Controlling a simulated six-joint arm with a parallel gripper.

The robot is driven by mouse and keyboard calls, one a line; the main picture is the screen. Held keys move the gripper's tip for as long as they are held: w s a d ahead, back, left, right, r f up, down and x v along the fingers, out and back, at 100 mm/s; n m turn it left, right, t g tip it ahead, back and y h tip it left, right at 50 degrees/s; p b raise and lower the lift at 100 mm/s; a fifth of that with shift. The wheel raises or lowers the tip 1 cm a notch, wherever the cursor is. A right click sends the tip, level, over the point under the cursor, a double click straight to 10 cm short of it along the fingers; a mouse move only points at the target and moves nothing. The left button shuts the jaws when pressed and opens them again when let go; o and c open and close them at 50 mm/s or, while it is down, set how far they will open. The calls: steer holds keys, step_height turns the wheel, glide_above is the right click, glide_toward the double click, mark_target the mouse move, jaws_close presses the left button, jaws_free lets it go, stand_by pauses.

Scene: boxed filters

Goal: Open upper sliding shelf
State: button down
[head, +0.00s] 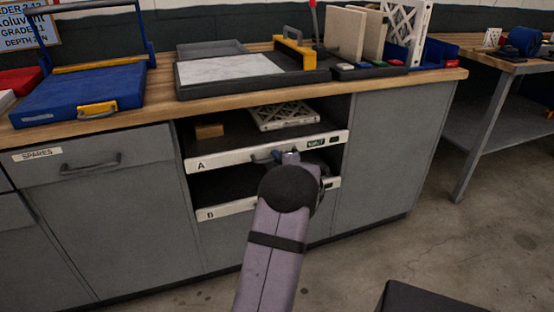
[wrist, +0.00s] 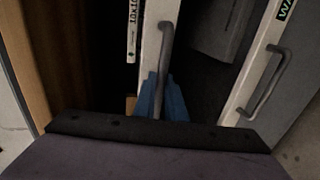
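The upper sliding shelf (head: 225,160), marked A, has a white front and sits in the open bay of the grey cabinet. A small brown box (head: 209,131) and a white lattice-faced filter (head: 284,116) lie on it. My gripper (head: 290,157) is at the middle of its front and hides part of the handle (head: 262,158). In the wrist view, the blue fingers (wrist: 161,98) lie close on both sides of the grey bar handle (wrist: 166,48), near one end, and appear shut on it. The exact contact is hard to see.
The lower shelf (head: 230,209), marked B, is just below; its handle (wrist: 265,85) shows in the wrist view. A SPARES drawer (head: 120,165) is at left. The wooden worktop (head: 160,85) above holds a blue case, trays and filters. The floor (head: 400,255) in front at right is largely clear.

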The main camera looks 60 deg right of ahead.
steer(key=f+v, duration=0.2)
steer(key=v, duration=0.9)
steer(key=a+f+b+v, duration=0.1)
steer(key=f+v, duration=0.2)
steer(key=v, duration=0.9)
steer(key=shift+s, duration=0.4)
steer(key=c, duration=1.8)
jaws_free()
steer(key=shift+r, duration=0.1)
